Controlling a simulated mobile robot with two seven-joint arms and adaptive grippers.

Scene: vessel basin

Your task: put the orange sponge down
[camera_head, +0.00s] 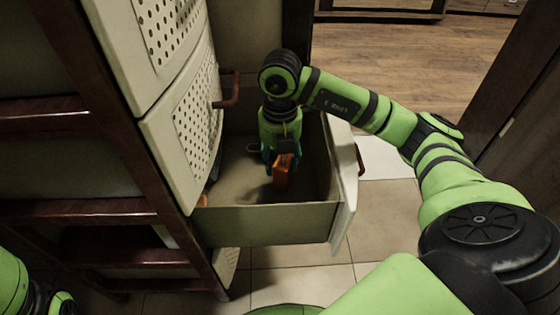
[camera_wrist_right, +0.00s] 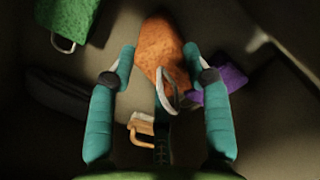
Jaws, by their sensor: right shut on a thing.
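My right gripper (camera_head: 272,152) is pointed down inside an open drawer (camera_head: 270,222). It is shut on the orange sponge (camera_head: 283,173), which hangs below its fingers. In the right wrist view the rough orange sponge (camera_wrist_right: 162,52) lies between the tips of the teal fingers of my right gripper (camera_wrist_right: 160,82). I cannot tell from these views whether the sponge touches the drawer floor. My left gripper is not in view; only green parts of my left arm show at the lower left.
In the wrist view, a green item (camera_wrist_right: 70,18) with a metal loop, a purple item (camera_wrist_right: 212,98) and an orange-handled thing (camera_wrist_right: 146,130) are around the fingers. Drawer walls surround my right gripper. A perforated cabinet front (camera_head: 188,130) with a dark red handle (camera_head: 230,92) stands close left.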

